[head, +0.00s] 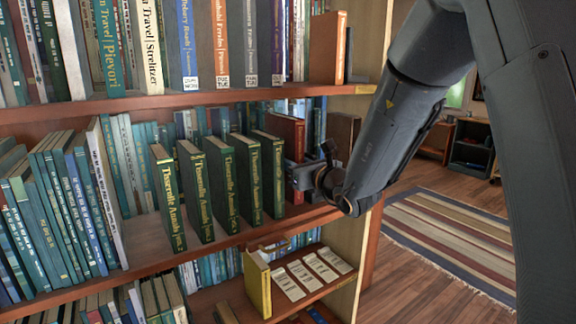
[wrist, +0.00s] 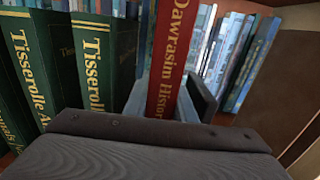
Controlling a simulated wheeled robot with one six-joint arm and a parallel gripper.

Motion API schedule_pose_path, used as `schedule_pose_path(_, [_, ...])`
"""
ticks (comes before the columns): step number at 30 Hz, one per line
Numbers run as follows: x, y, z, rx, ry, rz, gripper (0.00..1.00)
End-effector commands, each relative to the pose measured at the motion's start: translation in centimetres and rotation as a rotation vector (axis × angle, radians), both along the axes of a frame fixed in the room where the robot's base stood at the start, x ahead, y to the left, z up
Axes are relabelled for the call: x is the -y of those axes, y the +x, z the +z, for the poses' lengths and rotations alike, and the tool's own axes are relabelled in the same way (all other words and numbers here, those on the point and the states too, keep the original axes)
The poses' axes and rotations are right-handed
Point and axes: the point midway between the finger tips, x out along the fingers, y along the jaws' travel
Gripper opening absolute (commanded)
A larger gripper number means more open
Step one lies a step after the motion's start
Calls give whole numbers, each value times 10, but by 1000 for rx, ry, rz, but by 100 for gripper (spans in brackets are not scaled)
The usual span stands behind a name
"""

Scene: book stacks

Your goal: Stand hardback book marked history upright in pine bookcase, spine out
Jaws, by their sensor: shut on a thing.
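The red hardback history book (wrist: 166,62) stands upright between my jaws, its gold-lettered spine facing the wrist camera. In the head view the red book (head: 288,130) is on the middle shelf level of the pine bookcase (head: 215,238), right of the green books. My gripper (head: 303,180) is shut on its lower part, reaching in from the right. The gripper body hides the book's foot in the wrist view, so I cannot tell whether it touches the shelf.
Several green Tisserolle volumes (head: 200,190) stand upright with gaps, just left of the red book. Blue books (wrist: 245,65) stand behind it. The upper shelf (head: 180,100) runs above my gripper. A yellow book (head: 258,285) and white cards (head: 305,275) are on the shelf below.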

Motion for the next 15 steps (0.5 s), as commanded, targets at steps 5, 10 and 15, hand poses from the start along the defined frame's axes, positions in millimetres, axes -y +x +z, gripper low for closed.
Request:
schedule_pose_path(5, [1,0,-15,3,3,-1,0])
schedule_pose_path(10, [1,0,-19,6,3,-2,0])
schedule_pose_path(15, [1,0,-19,6,3,-1,0])
